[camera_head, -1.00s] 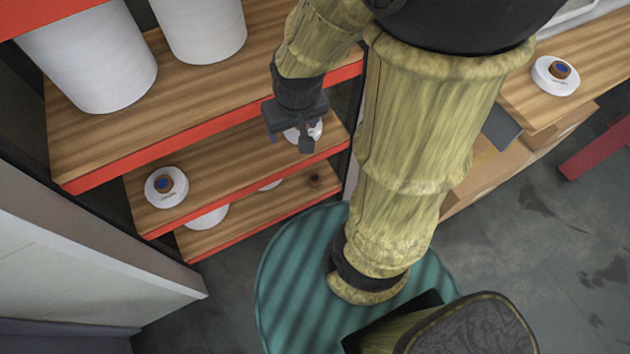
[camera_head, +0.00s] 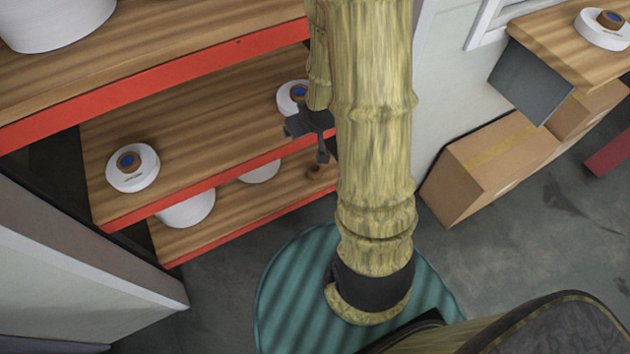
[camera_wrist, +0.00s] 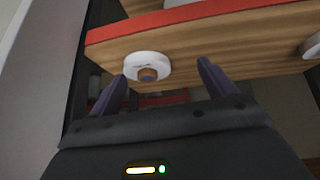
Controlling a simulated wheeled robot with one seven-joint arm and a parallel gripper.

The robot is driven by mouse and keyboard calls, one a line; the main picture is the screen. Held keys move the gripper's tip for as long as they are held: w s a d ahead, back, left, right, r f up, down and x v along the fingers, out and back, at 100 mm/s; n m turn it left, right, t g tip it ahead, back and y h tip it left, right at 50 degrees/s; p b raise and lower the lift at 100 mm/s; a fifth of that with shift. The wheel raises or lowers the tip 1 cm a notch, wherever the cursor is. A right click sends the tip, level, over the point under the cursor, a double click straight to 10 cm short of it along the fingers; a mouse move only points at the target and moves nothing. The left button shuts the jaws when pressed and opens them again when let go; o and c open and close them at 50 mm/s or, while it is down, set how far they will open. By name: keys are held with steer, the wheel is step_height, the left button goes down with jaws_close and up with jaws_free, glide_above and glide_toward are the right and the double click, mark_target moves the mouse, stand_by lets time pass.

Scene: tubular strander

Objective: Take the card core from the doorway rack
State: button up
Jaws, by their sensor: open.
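In the head view the rack's middle shelf (camera_head: 215,125) bears two white round holders. Each carries a small brown core with a blue centre: the left core (camera_head: 128,160) and the right core (camera_head: 298,92). My gripper (camera_head: 307,146) is open and empty by the shelf's front edge, just in front of the right holder, which my arm partly hides. In the wrist view a brown core (camera_wrist: 148,75) on a white holder (camera_wrist: 147,63) appears between and beyond my two fingertips (camera_wrist: 163,72), apart from them. I cannot tell for sure which of the two it is.
White rolls (camera_head: 187,208) sit on the lower shelf. A third holder (camera_head: 603,28) stands on a wooden table at right, above cardboard boxes (camera_head: 490,165). A pale panel (camera_head: 75,265) borders the rack's left.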

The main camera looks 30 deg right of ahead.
steer(key=w+d+f+t+b, duration=0.2)
steer(key=f+b, duration=0.8)
steer(key=f, duration=0.4)
steer(key=w+d+f+t+b, duration=0.1)
steer(key=d+f+b, duration=0.2)
steer(key=f+b, duration=0.85)
steer(key=m+t+h+b, duration=0.15)
steer(key=t+b, duration=0.25)
steer(key=b, duration=1.1)
glide_toward(316, 175)
steer(key=d+v, duration=0.1)
steer(key=v, duration=0.3)
steer(key=shift+w+a+r+y, duration=0.15)
steer(key=shift+a+y, duration=0.1)
steer(key=shift+r, duration=0.1)
steer(key=b+x, duration=0.2)
steer(key=x, duration=0.3)
steer(key=b+x, duration=0.3)
steer(key=x, duration=0.3)
steer(key=shift+w+f+b, duration=0.15)
steer(key=shift+f+b, duration=0.15)
steer(key=shift+b, duration=0.05)
steer(key=shift+w+d, duration=0.1)
steer(key=shift+w, duration=0.35)
